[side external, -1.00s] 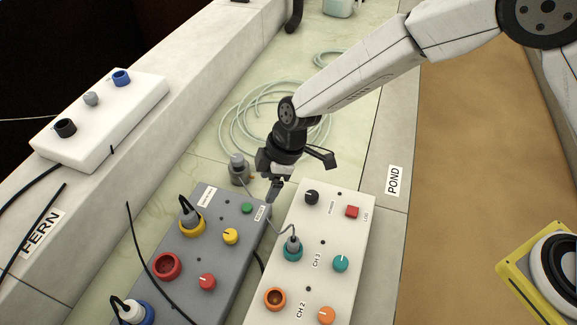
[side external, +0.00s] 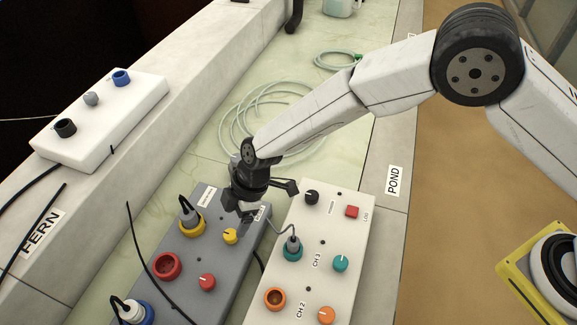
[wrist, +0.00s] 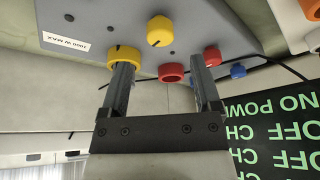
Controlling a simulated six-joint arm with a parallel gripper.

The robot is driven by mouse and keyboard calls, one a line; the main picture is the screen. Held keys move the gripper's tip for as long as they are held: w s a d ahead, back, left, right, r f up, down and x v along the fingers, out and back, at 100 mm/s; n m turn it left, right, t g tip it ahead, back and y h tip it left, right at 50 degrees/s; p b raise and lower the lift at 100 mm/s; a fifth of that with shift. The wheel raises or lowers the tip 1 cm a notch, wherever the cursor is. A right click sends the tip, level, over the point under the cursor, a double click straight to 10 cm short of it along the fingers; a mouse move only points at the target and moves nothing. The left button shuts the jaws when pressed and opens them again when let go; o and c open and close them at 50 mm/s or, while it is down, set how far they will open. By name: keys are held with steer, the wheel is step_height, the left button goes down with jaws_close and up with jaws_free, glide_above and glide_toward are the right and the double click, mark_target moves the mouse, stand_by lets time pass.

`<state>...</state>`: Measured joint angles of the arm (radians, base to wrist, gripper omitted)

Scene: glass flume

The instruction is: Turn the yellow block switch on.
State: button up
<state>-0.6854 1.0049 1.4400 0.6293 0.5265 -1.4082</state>
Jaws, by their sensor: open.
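The yellow knob (side external: 230,236), with a dark pointer line, sits on the grey block (side external: 222,285) in the side external view. In the wrist view the yellow knob (wrist: 160,31) shows just beyond the fingertips, between them. My gripper (side external: 246,211) is open and empty, close above the far end of the grey block, a little beyond the knob. Its fingers (wrist: 160,60) also show in the wrist view. The yellow socket (side external: 192,228) with a plug is left of the knob. The green button is hidden behind my gripper.
A white block (side external: 350,245) with knobs and sockets stands at right, with a cable running to its plug (side external: 293,243). A red socket (side external: 167,266) and red knob (side external: 207,281) are nearer. A thin dark cable (side external: 145,250) crosses the grey block. A dark screen (wrist: 275,130) shows green text.

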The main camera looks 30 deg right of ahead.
mark_target(230, 234)
steer(key=shift+x, duration=2.65)
jaws_close()
steer(key=shift+s+m+t, duration=0.1)
steer(key=shift+m+t, duration=0.8)
steer(key=shift+m, duration=1.3)
